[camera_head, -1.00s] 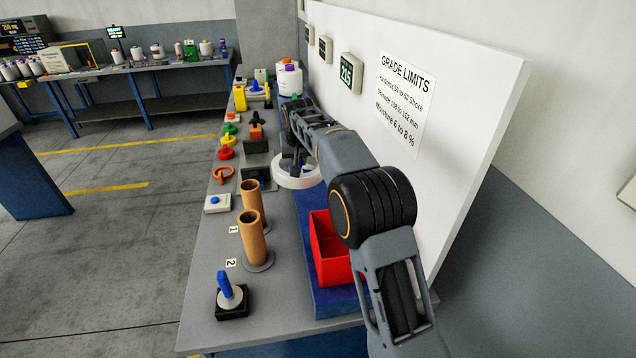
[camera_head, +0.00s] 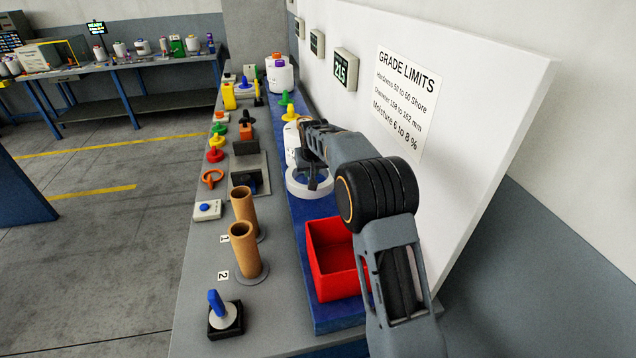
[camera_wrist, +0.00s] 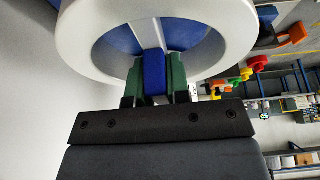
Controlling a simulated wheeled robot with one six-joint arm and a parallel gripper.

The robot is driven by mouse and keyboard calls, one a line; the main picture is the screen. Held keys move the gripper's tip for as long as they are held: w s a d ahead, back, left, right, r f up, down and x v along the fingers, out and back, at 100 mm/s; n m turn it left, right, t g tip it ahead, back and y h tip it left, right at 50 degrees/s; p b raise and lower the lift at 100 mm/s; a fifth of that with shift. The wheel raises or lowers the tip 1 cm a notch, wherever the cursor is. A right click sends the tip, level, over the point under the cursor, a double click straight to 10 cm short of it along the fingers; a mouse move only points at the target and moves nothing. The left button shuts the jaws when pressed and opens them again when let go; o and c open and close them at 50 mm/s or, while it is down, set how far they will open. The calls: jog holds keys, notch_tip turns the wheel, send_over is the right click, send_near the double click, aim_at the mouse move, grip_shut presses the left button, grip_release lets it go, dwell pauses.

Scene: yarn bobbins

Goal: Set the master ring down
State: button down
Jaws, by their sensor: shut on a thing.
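The master ring is a white ring (camera_head: 291,187) with a bar across it and a blue grip (camera_wrist: 154,72). My gripper (camera_wrist: 153,82) is shut on this blue grip, with a green finger on each side. In the head view my gripper (camera_head: 314,180) is at the ring's middle, partly hidden by my arm. The ring is over the blue mat (camera_head: 305,209), behind the red bin; I cannot tell whether it touches the mat. Blue shows through the ring in the wrist view.
The red bin (camera_head: 334,268) stands in front of the ring on the mat. White bobbins (camera_head: 291,140) stand behind it. The white board (camera_head: 450,130) rises close on the right. Cardboard tubes (camera_head: 245,250) and a grey fixture (camera_head: 247,178) are to the left.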

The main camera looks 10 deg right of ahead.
jog(key=shift+d+f, duration=0.9)
jog(key=f, duration=0.3)
jog(key=shift+s+d+p, duration=0.1)
jog(key=shift+d+p, duration=0.25)
jog(key=shift+p, duration=0.05)
jog(key=shift+f, duration=0.45)
jog(key=shift+f, duration=0.2)
jog(key=c, duration=1.1)
grip_release()
